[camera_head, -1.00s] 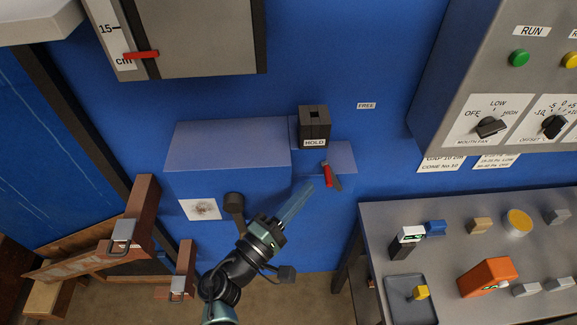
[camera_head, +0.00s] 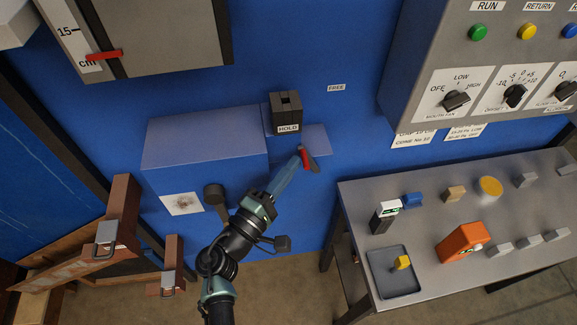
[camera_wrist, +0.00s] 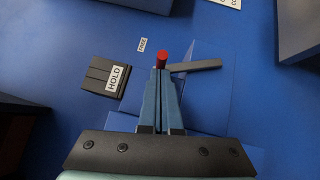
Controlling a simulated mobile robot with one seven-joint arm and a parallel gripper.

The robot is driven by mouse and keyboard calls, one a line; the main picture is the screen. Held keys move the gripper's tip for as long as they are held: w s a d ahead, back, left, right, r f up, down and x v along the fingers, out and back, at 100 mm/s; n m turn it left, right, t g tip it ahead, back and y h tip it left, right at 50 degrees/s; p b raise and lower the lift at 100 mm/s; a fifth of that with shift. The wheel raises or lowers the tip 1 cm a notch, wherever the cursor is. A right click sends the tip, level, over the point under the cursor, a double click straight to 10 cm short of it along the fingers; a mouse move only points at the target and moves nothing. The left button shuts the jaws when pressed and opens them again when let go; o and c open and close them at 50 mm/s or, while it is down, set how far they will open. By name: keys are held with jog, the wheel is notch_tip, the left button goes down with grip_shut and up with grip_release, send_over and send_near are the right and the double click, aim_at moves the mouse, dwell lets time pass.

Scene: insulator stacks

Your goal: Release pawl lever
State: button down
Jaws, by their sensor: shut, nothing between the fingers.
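The pawl lever has a red grip (camera_head: 303,156) and a dark grey arm (camera_head: 314,165), below the black block labelled HOLD (camera_head: 286,116). A FREE label (camera_head: 336,87) is on the blue wall to the upper right. My gripper (camera_head: 296,158) is shut, with its tips right at the red grip. In the wrist view, the closed fingers (camera_wrist: 160,72) point at the red knob (camera_wrist: 161,56), and the grey bar (camera_wrist: 195,65) extends to the right. The HOLD block (camera_wrist: 105,76) is to the left. I cannot tell whether the fingertips touch the grip.
A blue box (camera_head: 205,137) stands left of the lever. A grey table (camera_head: 440,215) with several small items, an orange block (camera_head: 462,242) and a tray (camera_head: 395,285) is to the right. The control panel (camera_head: 490,65) hangs upper right. Brown brackets (camera_head: 120,225) stand lower left.

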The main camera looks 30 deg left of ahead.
jog(key=shift+d+r, duration=0.1)
jog(key=shift+r, duration=0.1)
jog(key=w+d+r+m+g+y+p, duration=0.1)
jog(key=w+d+m+g+p, duration=0.3)
jog(key=p, duration=0.4)
jog(key=shift+w+d+r+m+g+p, duration=0.35)
jog(key=shift+w+d+r, duration=0.2)
jog(key=shift+d, duration=0.55)
jog(key=shift+d+r, duration=0.1)
